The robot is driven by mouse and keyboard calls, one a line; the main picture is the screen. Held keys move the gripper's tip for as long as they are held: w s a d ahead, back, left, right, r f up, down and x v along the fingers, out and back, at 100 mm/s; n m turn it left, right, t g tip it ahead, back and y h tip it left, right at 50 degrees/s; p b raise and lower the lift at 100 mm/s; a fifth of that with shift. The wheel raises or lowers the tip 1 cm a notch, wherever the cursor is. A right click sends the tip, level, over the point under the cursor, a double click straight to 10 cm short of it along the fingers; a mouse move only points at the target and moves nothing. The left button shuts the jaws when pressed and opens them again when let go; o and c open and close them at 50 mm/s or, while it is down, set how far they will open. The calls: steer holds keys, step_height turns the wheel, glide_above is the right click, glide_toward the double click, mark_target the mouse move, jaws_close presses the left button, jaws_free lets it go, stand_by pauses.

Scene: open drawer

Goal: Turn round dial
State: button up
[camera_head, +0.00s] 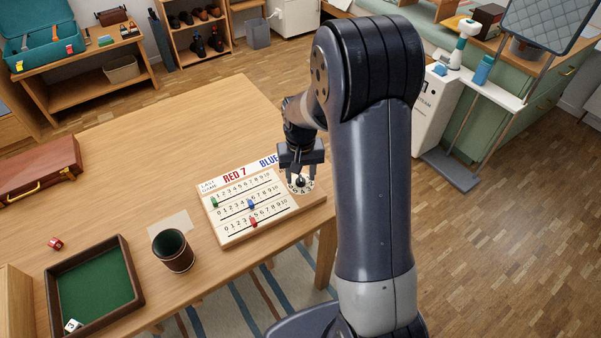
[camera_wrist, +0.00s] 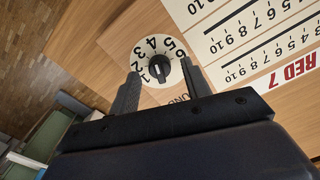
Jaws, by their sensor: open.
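The round dial is a white disc with black numbers and a dark central knob (camera_wrist: 157,68), seen in the wrist view near the top middle. In the head view the dial (camera_head: 300,184) sits at the right end of the scoreboard (camera_head: 226,236), partly hidden by my gripper. My gripper (camera_head: 298,170) is above the dial, pointing down. In the wrist view my gripper (camera_wrist: 158,80) is open, with one finger on each side of the knob. I cannot tell whether either finger touches the knob.
Coloured pegs sit in the scoreboard's slots. A dark dice cup (camera_head: 172,251) stands left of the board, beside a green-lined tray (camera_head: 95,287) with a white die. A red die (camera_head: 56,243) and a brown case (camera_head: 40,171) lie farther left. The table behind the board is clear.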

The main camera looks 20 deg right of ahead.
mark_target(301, 178)
step_height(301, 178, up, 11)
steer(key=shift+p, duration=0.3)
steer(key=shift+f, duration=0.2)
step_height(301, 178, down, 10)
steer(key=shift+f+b, duration=0.2)
steer(key=shift+b, duration=0.1)
steer(key=shift+f, duration=0.15)
stand_by(0.7)
